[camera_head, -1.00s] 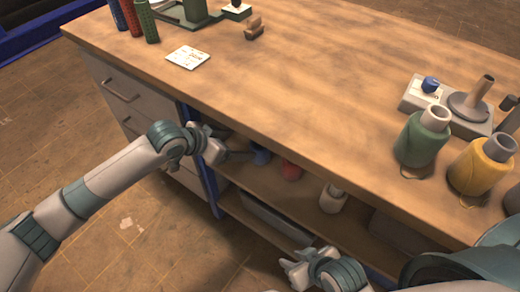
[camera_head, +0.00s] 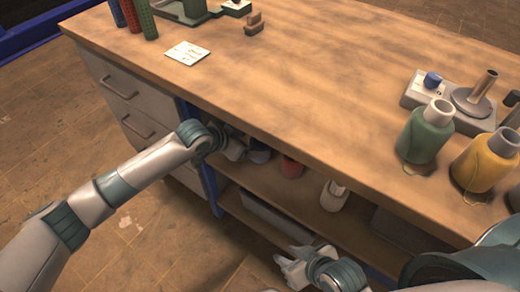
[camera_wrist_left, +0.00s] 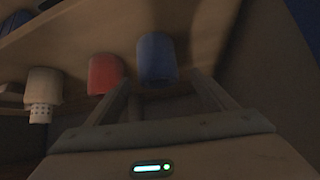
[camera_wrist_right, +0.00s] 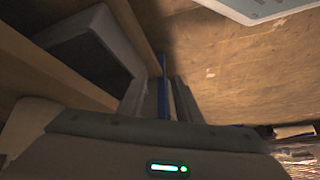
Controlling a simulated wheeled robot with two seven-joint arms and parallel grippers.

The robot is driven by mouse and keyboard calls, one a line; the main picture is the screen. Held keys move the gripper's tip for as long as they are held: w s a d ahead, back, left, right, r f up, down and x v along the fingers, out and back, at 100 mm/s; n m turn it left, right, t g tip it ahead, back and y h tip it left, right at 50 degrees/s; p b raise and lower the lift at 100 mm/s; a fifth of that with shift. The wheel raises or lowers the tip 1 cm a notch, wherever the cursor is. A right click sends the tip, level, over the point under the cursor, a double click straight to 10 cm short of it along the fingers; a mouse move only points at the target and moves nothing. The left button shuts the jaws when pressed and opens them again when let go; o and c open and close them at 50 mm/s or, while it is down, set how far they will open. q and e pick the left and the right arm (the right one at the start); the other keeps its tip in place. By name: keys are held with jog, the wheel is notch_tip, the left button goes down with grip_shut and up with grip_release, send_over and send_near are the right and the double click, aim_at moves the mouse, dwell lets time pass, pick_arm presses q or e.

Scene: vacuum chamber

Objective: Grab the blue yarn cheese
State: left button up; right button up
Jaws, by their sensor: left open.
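The blue yarn cheese (camera_head: 260,156), a dark blue spool, stands on the shelf under the tabletop, partly hidden by my left gripper (camera_head: 243,150) in the head view. In the left wrist view, the blue spool (camera_wrist_left: 158,58) is just beyond the fingertips of my left gripper (camera_wrist_left: 158,88), roughly centred between the two spread fingers. That gripper is open and empty; I cannot tell whether a finger touches the spool. My right gripper (camera_head: 283,266) is open and empty, low in front of the shelves; its fingers also show in the right wrist view (camera_wrist_right: 160,95).
On the same shelf stand a red spool (camera_head: 292,167) and a white one (camera_head: 333,196). The wooden tabletop (camera_head: 290,80) overhangs the shelf, and a blue post (camera_head: 212,190) stands left of the opening.

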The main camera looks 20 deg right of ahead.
aim_at(262, 144)
pick_arm(q)
jog(key=x, duration=0.3)
jog(key=shift+d+f, duration=0.2)
jog(key=shift+f, duration=0.1)
jog(key=shift+w+d+f, duration=0.1)
jog(key=shift+w+d, duration=0.05)
pick_arm(e)
jog(key=shift+a+r+t, duration=0.3)
jog(key=shift+a, duration=0.3)
jog(key=shift+d, duration=0.1)
pick_arm(q)
jog(key=shift+d+f+b, duration=0.25)
jog(key=shift+f+b, duration=0.05)
jog(key=shift+b, duration=0.1)
jog(key=x, duration=0.3)
jog(key=shift+f+b, duration=0.1)
jog(key=shift+b, duration=0.25)
jog(key=shift+w+d+f, duration=0.2)
jog(key=shift+d+f, duration=0.2)
jog(key=shift+d, duration=0.05)
pick_arm(e)
jog(key=shift+w+a+r+t+y, duration=0.2)
jog(key=shift+w+a+t+y, duration=0.25)
jog(key=shift+a, duration=0.25)
